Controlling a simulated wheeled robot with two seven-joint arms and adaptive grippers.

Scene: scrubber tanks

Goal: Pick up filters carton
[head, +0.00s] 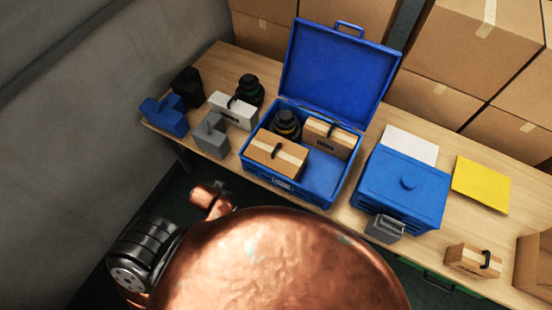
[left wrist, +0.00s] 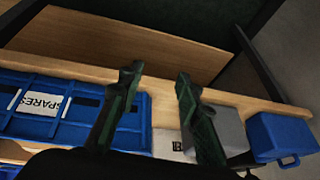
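Several brown cartons show in the head view, and their print is too small to read, so I cannot tell which is the filters carton. One carton (head: 276,155) lies in the open blue case (head: 244,168), with another carton (head: 331,137) behind it. A third carton (head: 473,261) with a black handle stands near the table's front edge at the right. My left gripper (left wrist: 157,75) shows only in the left wrist view, open and empty, near the wooden table edge. A blue box (left wrist: 70,105) labelled SPARES is left of it. My right gripper is not in view.
A white carton (head: 232,110), grey block (head: 210,136) and blue block (head: 163,116) crowd the table's left end. A closed blue box (head: 402,190) and yellow sheet (head: 481,185) lie right. A copper-coloured rounded form (head: 280,265) hides the foreground. Big cardboard boxes (head: 470,55) stand behind.

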